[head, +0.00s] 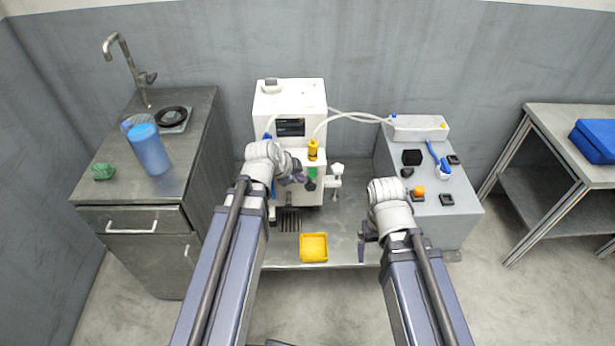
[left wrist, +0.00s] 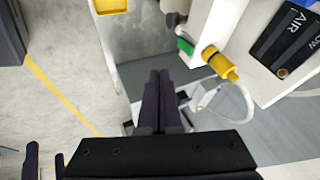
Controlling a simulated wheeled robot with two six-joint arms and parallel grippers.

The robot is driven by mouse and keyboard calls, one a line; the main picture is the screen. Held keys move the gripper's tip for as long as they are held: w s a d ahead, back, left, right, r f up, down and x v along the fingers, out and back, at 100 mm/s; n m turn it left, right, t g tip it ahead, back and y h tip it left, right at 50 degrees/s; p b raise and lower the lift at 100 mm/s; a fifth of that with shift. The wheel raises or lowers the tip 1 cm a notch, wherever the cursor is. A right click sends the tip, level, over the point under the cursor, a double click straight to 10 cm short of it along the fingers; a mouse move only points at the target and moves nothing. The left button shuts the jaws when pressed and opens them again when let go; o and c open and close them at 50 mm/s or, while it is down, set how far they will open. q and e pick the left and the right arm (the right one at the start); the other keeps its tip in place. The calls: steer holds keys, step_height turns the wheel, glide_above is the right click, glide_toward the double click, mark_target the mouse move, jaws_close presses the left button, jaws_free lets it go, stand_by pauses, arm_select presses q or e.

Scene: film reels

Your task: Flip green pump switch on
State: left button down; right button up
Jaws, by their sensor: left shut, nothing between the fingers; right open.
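A white machine (head: 290,97) with a dark display stands at the back centre. On its front is a small green part (head: 312,172) below a yellow fitting (head: 313,150); it may be the green pump switch, and its on or off position cannot be told. In the left wrist view the green part (left wrist: 186,46) sits beside the yellow fitting (left wrist: 222,65). My left gripper (head: 306,183) is shut and empty, close to the machine's front; its fingers (left wrist: 163,78) point near the green part, apparently without touching it. My right gripper (head: 363,240) is open, lower and to the right.
A yellow tray (head: 314,248) lies in front of the machine. A grey box (head: 455,200) with several switches and a blue-handled tool stands at the right. A counter (head: 190,150) with a tap and blue cup is at the left. A hose runs behind the grippers.

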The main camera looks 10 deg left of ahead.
mark_target(313, 173)
arm_select(q)
steer(key=w+d+f+b, duration=0.1)
steer(key=w+f+b, duration=0.7)
steer(key=w+f, duration=0.1)
steer(key=shift+b, duration=0.4)
